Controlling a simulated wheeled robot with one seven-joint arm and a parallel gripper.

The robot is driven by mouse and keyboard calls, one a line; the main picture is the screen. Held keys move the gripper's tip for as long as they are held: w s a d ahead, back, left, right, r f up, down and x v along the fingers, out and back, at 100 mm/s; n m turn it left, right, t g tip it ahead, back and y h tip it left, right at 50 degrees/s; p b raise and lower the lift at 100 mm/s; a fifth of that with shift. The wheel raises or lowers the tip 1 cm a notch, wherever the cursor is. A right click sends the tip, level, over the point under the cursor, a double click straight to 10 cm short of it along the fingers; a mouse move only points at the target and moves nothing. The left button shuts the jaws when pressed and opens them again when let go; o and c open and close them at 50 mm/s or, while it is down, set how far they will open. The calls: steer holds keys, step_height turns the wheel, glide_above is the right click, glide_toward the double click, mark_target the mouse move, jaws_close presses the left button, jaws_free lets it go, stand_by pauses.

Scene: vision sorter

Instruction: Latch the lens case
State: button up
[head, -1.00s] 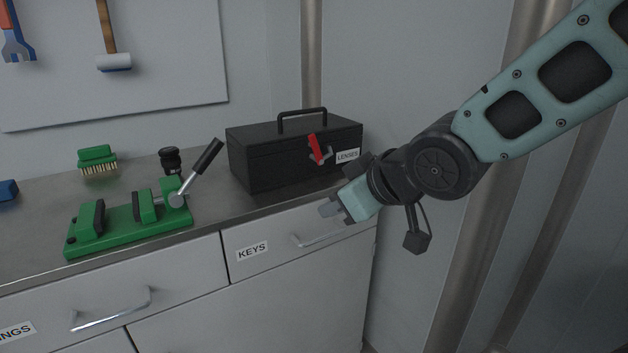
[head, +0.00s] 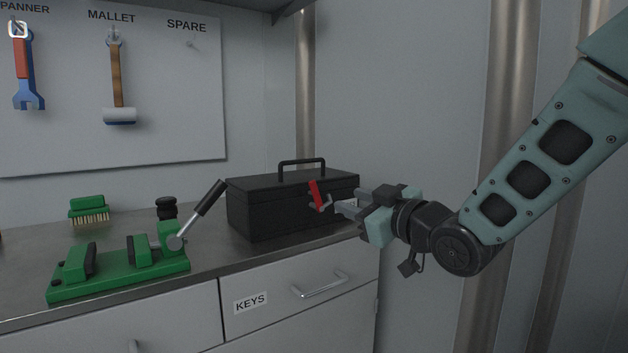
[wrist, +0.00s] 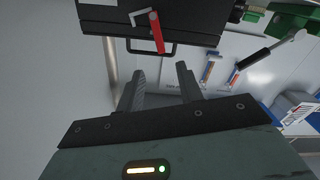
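The black lens case (head: 275,212) stands on the counter with its lid down and a carry handle (head: 302,162) on top. A red latch lever (head: 315,192) with a grey metal hook (head: 324,206) is on its front; the lever slants upward. Whether the hook is engaged I cannot tell. My gripper (head: 343,208) is just right of the latch, pointing at it, apparently without touching. In the wrist view the case (wrist: 110,22) appears upside down with the red lever (wrist: 156,32) ahead of my open, empty fingers (wrist: 162,80). The gripper hides the case's label.
A green vise (head: 118,280) with a black-gripped lever (head: 207,198) is left of the case. A drawer handle (head: 320,286) juts out below. The wall is close on the right.

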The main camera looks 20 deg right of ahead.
mark_target(316, 190)
steer(key=p, duration=0.2)
steer(key=w+p, duration=0.1)
steer(key=p, duration=0.2)
steer(key=shift+w+a+r, duration=0.25)
steer(key=shift+r, duration=0.05)
steer(key=p, duration=0.3)
steer(key=shift+w+a+f+p, duration=0.1)
steer(key=shift+w+a+p, duration=0.05)
steer(key=shift+p, duration=0.25)
steer(key=x, duration=0.4)
steer(key=p+x, duration=0.1)
steer(key=x, duration=0.6)
steer(key=shift+w+f+p, duration=0.3)
steer(key=shift+w, duration=0.05)
jaws_close()
